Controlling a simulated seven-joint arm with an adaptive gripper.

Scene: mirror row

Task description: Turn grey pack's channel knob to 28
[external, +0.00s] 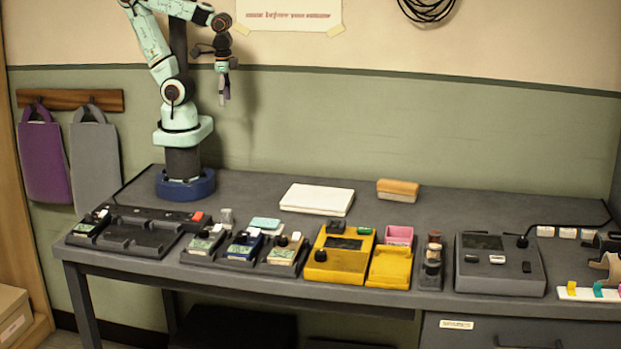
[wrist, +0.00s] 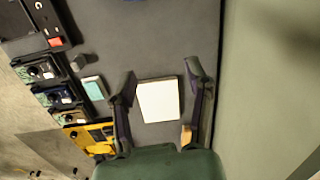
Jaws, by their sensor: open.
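The grey pack (external: 203,241) appears to be the left one in a row of small packs, beside a blue pack (external: 241,246) and a tan pack (external: 284,252). It has a greenish face and a small dark knob (external: 217,228); the knob's setting is too small to read. The grey pack also shows at the left of the wrist view (wrist: 38,73). My gripper (external: 224,98) is raised high above the back of the table, far from the packs. In the wrist view its two fingers (wrist: 160,78) are apart, with nothing held between them.
A dark charging dock (external: 135,230) with another pack (external: 89,225) lies at the left. A white pad (external: 317,199) and a brown block (external: 397,190) lie behind the row. A yellow unit (external: 340,256) and a dark console (external: 499,266) stand to the right.

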